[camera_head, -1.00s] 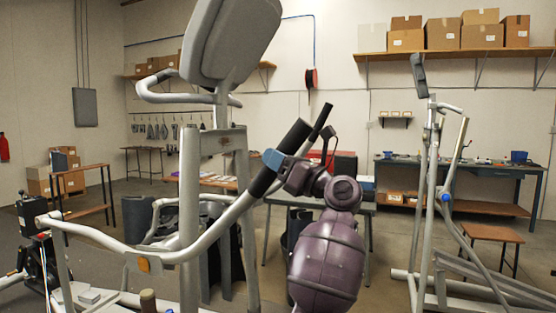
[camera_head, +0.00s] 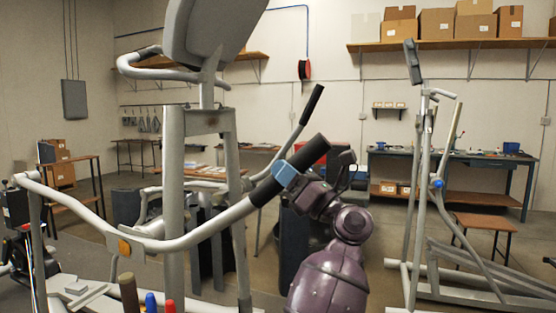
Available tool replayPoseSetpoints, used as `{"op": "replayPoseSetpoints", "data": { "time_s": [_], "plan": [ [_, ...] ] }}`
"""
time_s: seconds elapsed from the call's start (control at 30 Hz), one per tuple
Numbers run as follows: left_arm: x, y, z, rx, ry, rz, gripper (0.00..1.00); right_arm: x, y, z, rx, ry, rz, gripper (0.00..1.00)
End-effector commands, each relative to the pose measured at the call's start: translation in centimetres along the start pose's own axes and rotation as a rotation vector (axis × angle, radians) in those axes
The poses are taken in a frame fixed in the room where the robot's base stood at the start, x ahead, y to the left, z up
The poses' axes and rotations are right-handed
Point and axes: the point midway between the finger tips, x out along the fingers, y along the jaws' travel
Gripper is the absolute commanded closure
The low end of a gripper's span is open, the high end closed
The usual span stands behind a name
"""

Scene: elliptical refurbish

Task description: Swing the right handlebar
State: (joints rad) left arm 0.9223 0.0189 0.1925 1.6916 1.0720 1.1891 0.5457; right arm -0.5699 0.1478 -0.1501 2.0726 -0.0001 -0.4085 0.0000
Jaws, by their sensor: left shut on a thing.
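The elliptical stands close on the left, with a grey upright (camera_head: 174,200) and a console (camera_head: 210,35) cut off by the top edge. Its nearer handlebar (camera_head: 170,243) is a bent grey tube rising to a black grip (camera_head: 304,158) near the picture's middle. The farther handlebar (camera_head: 311,104) ends in a black grip behind it. My left gripper (camera_head: 286,174) is shut on the nearer handlebar at its black grip, with a blue part across the grip. My purple arm partly hides the jaws. My right gripper is not in view.
A second exercise machine (camera_head: 425,200) stands at the right. A small wooden table (camera_head: 485,222) is beside it, with a long workbench (camera_head: 450,155) behind. Blue (camera_head: 150,303) and red (camera_head: 169,306) tips show at the bottom edge. Some floor shows around the machines.

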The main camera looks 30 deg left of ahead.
Motion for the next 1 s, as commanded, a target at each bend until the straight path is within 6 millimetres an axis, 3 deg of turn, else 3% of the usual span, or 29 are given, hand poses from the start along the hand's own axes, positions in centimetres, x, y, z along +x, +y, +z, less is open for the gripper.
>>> {"op": "replayPoseSetpoints", "data": {
  "time_s": [0.03,0.4,0.57,0.9,0.93,1.0],
  "plan": [
    [-2.0,-1.1,-1.9,0.021,-0.013,-0.008,1.0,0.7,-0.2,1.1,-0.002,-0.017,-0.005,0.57],
    [-8.3,-2.8,-6.1,0.05,-0.152,0.009,1.0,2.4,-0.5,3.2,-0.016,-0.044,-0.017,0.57],
    [-9.3,-2.9,-6.6,0.05,-0.181,0.015,1.0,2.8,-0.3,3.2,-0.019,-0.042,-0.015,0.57],
    [-9.2,-2.7,-6.3,0.046,-0.186,0.018,1.0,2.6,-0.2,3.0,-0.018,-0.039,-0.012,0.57],
    [-9.2,-2.7,-6.3,0.046,-0.186,0.018,0.58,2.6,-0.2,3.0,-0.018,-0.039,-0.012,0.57],
    [-9.2,-2.7,-6.2,0.046,-0.186,0.019,0.47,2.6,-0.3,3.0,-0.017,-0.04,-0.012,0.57]
  ]
}}
